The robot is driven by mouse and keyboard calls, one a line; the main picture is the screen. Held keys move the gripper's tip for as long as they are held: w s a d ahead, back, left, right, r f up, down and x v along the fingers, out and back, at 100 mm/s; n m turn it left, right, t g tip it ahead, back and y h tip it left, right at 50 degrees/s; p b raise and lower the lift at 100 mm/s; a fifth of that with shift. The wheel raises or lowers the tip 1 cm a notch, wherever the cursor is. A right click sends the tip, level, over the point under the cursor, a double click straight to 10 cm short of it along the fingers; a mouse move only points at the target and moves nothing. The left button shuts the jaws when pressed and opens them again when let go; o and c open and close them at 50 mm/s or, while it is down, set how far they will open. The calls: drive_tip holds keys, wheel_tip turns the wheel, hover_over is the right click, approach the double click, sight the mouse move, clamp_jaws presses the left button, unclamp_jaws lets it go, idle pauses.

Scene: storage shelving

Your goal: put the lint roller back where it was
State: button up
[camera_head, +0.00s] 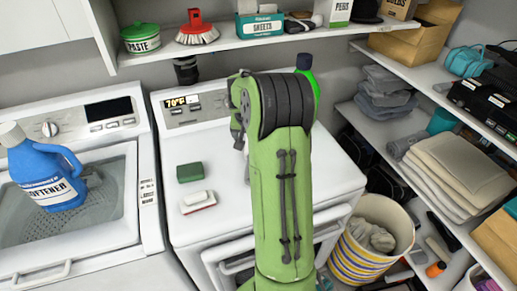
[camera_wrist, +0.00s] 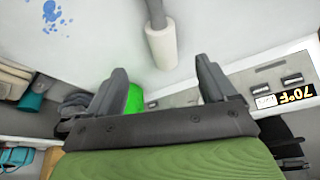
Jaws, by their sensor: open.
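The lint roller appears to be the white cylinder with a grey handle (camera_wrist: 162,46) in the wrist view, at the top centre, against a white surface. The picture does not clearly show whether it rests on that surface. My gripper (camera_wrist: 160,67) is open, with one finger on each side of the view. The roller's white end lies between and beyond the fingertips, and I see no finger touching it. In the head view my green arm hides the gripper and the roller.
The dryer top (camera_head: 235,170) holds a green sponge (camera_head: 190,172) and a white-and-red brush (camera_head: 197,201). A bright green item (camera_head: 316,92) stands beside my arm. A shelf (camera_head: 225,46) runs above. A striped basket (camera_head: 370,250) stands at right. A blue softener bottle (camera_head: 45,170) sits on the washer.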

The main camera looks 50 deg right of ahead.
drive_tip(key=x, duration=1.3)
drive_tip(key=shift+w+f+p, duration=0.2)
drive_tip(key=shift+w+p, duration=0.05)
drive_tip(key=shift+p, duration=0.05)
drive_tip(key=shift+s, duration=0.1)
drive_tip(key=c, duration=1.2)
wheel_tip(320, 180, up, 10)
drive_tip(key=shift+a+f, duration=0.1)
drive_tip(key=shift+f, duration=0.05)
drive_tip(key=w+a+n+t+y, duration=0.1)
drive_tip(key=w+a+n+y, duration=0.2)
drive_tip(key=w, duration=0.6)
drive_tip(key=n, duration=0.6)
hover_over(203, 146)
drive_tip(key=s, duration=0.2)
drive_tip(key=shift+t, duration=0.4)
drive_tip(key=f, duration=0.3)
drive_tip(key=f+b, duration=0.1)
drive_tip(key=f, duration=0.5)
drive_tip(key=shift+w+f+b, duration=0.2)
drive_tip(key=shift+w+b, duration=0.1)
drive_tip(key=shift+b, duration=0.1)
